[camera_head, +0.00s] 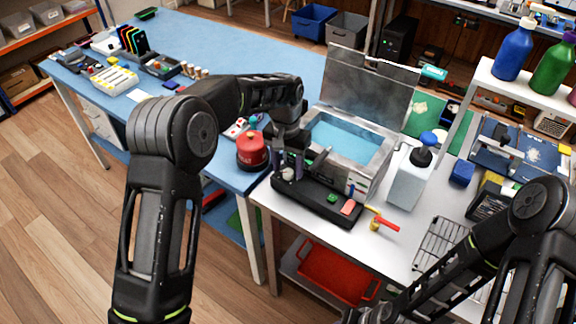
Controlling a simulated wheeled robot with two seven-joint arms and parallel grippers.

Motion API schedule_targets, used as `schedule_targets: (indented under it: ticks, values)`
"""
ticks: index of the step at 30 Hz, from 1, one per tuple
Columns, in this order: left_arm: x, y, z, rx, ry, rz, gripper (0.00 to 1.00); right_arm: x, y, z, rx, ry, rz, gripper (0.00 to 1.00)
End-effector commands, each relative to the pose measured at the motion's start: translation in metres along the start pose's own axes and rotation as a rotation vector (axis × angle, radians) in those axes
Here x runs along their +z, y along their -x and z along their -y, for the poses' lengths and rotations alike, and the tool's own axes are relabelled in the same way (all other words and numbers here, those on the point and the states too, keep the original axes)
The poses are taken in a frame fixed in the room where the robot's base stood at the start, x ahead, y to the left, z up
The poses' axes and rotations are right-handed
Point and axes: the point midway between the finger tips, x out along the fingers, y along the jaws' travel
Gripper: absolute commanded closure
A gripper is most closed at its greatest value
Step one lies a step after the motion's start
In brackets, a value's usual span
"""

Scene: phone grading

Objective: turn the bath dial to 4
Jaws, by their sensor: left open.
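The bath (382,170) is a grey metal tank with blue liquid and its clear lid raised, on the white table. My left gripper (289,168) is open and points down over the panel's left end. A small round light part, perhaps the dial (287,174), shows between or just below the fingers. Its setting cannot be read, and I cannot tell whether the fingers touch it. My right arm is at lower right; its gripper end (378,314) is barely visible at the bottom edge.
A red canister (252,151) stands close to the left of my left gripper. A white pump bottle (409,176) stands right of the bath. A red-and-yellow tool (382,222) lies near the front edge. A wire rack (440,245) lies near my right arm.

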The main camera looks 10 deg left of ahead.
Motion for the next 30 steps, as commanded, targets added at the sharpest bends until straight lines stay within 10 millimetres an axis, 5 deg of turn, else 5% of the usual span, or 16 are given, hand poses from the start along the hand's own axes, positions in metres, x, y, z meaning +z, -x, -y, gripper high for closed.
schedule_targets:
  ticks: [11,30]
  values:
    - [0.0000,-0.0074,0.0004,0.000,0.001,-0.001,0.51,0.0003,0.0008,0.0001,0.001,0.000,0.001,0.64]
    - [-0.0001,-0.0069,0.0003,0.000,0.001,-0.001,1.00,0.0003,0.0009,0.0003,0.000,0.000,0.001,0.64]
